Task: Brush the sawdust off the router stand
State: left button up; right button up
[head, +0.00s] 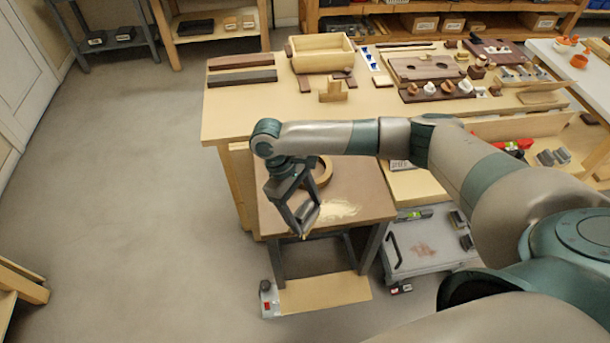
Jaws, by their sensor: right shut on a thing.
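The router stand (374,190) is a small brown-topped table on dark legs in front of the workbench. Pale sawdust (340,210) lies in a patch on the front middle of its top. My right gripper (306,216) hangs over the front left of the stand, left of the sawdust. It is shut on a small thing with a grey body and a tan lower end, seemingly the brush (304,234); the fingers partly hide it. I cannot tell whether its end touches the top. My left gripper is out of view.
A wooden ring (323,171) sits on the stand's back part, partly behind my right arm. The workbench (240,120) behind holds wooden parts and an open wooden box (322,62). A grey cart (425,257) stands at the right. Floor at the left is clear.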

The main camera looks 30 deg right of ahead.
aim_at(304, 200)
jog(key=w+n+p, duration=0.1)
jog(key=n, duration=0.1)
jog(key=w+d+r+n+t+h+p, duration=0.1)
jog(key=w+n+p, duration=0.1)
jog(key=w+d+n+p, duration=0.1)
jog(key=p, duration=0.1)
jog(key=shift+w+r+n+t, duration=0.2)
jog(key=shift+r+n+t, duration=0.1)
jog(key=shift+r+n, duration=0.1)
jog(key=shift+w+d+f+n+t+h+p, duration=0.1)
jog(key=shift+w+d+n+t+h+p, duration=0.15)
jog(key=shift+w+n+p, duration=0.25)
jog(key=shift+w+d+n+t+h+p, duration=0.15)
jog(key=shift+w+d+n+t+p, duration=0.1)
jog(key=shift+n+p, duration=0.35)
jog(key=shift+f, duration=0.1)
